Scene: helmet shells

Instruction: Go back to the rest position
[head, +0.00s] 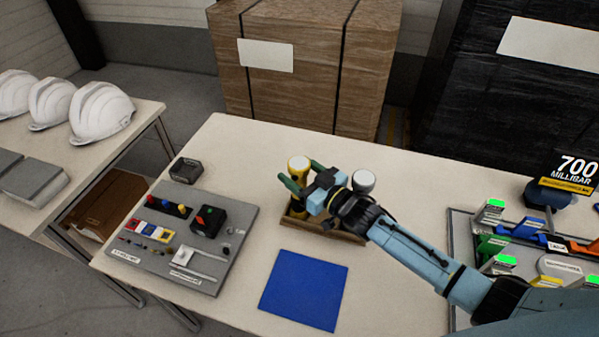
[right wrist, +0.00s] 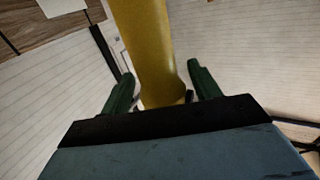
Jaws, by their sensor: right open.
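My right arm reaches in from the right in the head view. Its gripper (head: 301,176) has green fingers and is at a wooden holder (head: 318,230) on the table. A yellow cylindrical thing with a pale top (head: 299,166) stands there at the fingers. In the right wrist view the yellow cylinder (right wrist: 147,45) rises between the two open green fingers (right wrist: 160,90), with gaps on both sides. A second thing with a white round top (head: 363,180) stands at the right of the holder, partly hidden by my arm. My left gripper is not in view.
A blue mat (head: 303,290) lies in front of the holder. A grey board with small parts (head: 150,262) is at the left. A tray with coloured pieces (head: 460,232) is at the right. White helmets (head: 100,112) stand on another table. Large boxes (head: 300,85) stand behind.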

